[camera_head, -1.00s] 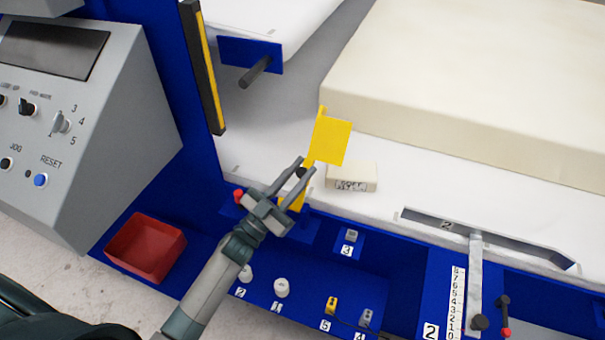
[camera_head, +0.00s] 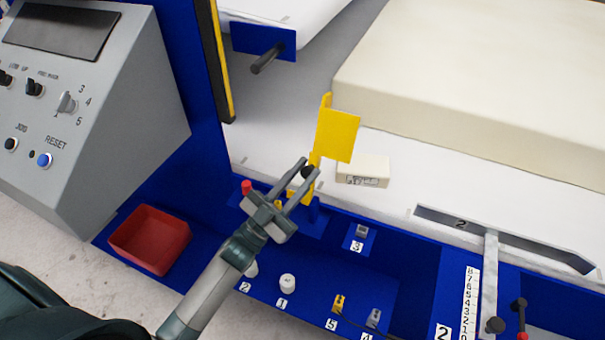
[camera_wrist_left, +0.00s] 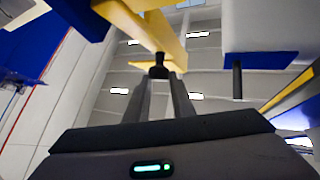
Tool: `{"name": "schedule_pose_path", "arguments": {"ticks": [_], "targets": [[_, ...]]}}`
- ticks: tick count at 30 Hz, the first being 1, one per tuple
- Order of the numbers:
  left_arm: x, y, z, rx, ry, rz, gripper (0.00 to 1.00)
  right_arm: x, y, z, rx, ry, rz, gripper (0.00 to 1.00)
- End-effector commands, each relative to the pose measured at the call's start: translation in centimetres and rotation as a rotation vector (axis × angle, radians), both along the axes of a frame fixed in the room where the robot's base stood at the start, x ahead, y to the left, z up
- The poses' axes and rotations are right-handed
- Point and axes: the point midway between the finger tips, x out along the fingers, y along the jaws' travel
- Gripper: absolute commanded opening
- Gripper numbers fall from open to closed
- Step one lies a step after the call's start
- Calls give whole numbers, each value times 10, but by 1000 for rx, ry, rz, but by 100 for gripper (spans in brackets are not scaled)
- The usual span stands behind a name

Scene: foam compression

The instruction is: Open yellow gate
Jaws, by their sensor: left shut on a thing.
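The yellow gate (camera_head: 337,134) is a flat yellow plate on an upright yellow post, standing at the front edge of the white bed. My left gripper (camera_head: 305,174) reaches it from the lower left and is shut on the gate's small black knob. In the left wrist view the black knob (camera_wrist_left: 159,66) sits between my fingertips, with the yellow gate (camera_wrist_left: 160,32) above it. My right gripper is not in view.
A labelled foam block (camera_head: 363,170) lies just right of the gate, with a large cream foam slab (camera_head: 480,90) behind. A red tray (camera_head: 150,238) and grey control panel (camera_head: 75,100) are at left. A slotted lever (camera_head: 491,270) stands at right.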

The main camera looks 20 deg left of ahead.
Motion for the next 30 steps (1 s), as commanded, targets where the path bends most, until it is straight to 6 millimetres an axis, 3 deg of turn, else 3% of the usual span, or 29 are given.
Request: {"name": "schedule_pose_path", "arguments": {"ticks": [1, 18, 19, 21, 30], "targets": [[-2, -5, -13, 5, 25, -5, 0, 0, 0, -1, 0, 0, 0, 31], [-2, -5, -13, 5, 25, -6, 0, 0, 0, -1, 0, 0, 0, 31], [-2, -5, -13, 5, 25, -6, 27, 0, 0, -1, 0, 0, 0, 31], [-2, -5, -13, 3, 25, -6, 41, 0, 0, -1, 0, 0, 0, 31], [-2, -3, -7, 2, 14, -4, 41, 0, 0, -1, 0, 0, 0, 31]]}}
